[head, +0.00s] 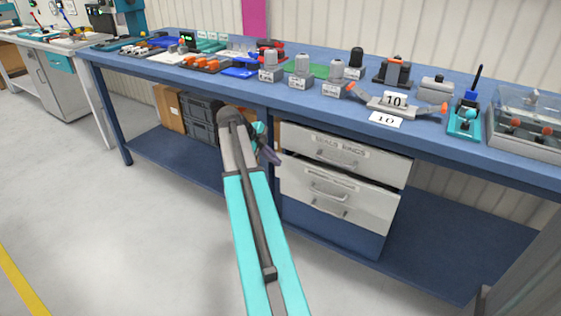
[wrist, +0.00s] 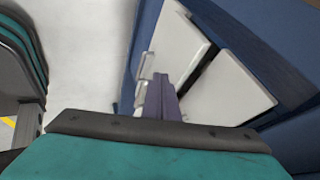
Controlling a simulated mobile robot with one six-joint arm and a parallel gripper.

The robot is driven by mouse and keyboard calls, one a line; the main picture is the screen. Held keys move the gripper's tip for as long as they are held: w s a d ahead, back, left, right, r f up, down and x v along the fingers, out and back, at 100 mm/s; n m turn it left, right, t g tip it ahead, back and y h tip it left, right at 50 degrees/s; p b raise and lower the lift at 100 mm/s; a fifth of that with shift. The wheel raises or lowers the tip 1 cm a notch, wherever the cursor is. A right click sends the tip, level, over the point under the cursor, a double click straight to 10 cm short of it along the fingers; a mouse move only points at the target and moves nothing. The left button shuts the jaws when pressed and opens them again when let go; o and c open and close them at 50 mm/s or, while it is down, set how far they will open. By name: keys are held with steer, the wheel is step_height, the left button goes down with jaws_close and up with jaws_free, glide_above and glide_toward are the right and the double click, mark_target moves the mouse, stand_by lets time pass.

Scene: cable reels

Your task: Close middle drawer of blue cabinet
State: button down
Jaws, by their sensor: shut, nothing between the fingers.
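The blue cabinet (head: 335,235) stands under the workbench and has white drawer fronts. The top drawer (head: 390,170) carries a printed label and a handle. My gripper (head: 270,156) is shut and empty, beside the left edge of the drawer fronts. In the wrist view, the shut dark purple fingers (wrist: 161,97) overlap the white fronts (wrist: 172,42); contact cannot be told.
The blue workbench (head: 215,80) above holds several parts and fixtures. Dark crates (head: 202,118) and a cardboard box (head: 169,108) stand on the lower shelf left of the cabinet. The grey floor (head: 110,220) in front is clear.

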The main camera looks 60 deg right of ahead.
steer(key=v, duration=0.7)
steer(key=shift+w+r+p, duration=0.15)
steer(key=shift+r+p, duration=0.1)
steer(key=shift+p, duration=0.1)
steer(key=c, duration=2.5)
jaws_free()
steer(key=shift+a, duration=0.1)
steer(key=o, duration=0.4)
steer(key=shift+f, duration=0.1)
steer(key=shift+a+f, duration=0.2)
steer(key=w+a+f+n+t+y, duration=0.1)
steer(key=a+f+n, duration=0.8)
steer(key=a+f, duration=0.55)
steer(key=w+a+f+n+y, duration=0.2)
steer(key=a+f+n, duration=0.75)
steer(key=f, duration=0.75)
steer(key=s+a+f+n+y, duration=0.1)
steer(key=s+a+f+n, duration=0.4)
steer(key=a, duration=0.4)
steer(key=s+a+f+n+g+y, duration=0.1)
steer(key=s+a+f+n, duration=0.4)
steer(key=s+a+f, duration=0.3)
steer(key=s+a+f+n, duration=0.6)
steer(key=s+a+f, duration=0.1)
steer(key=s+a, duration=0.2)
steer(key=shift+s+a+f+y, duration=0.15)
steer(key=shift+s+a+y, duration=0.25)
steer(key=shift+a, duration=0.25)
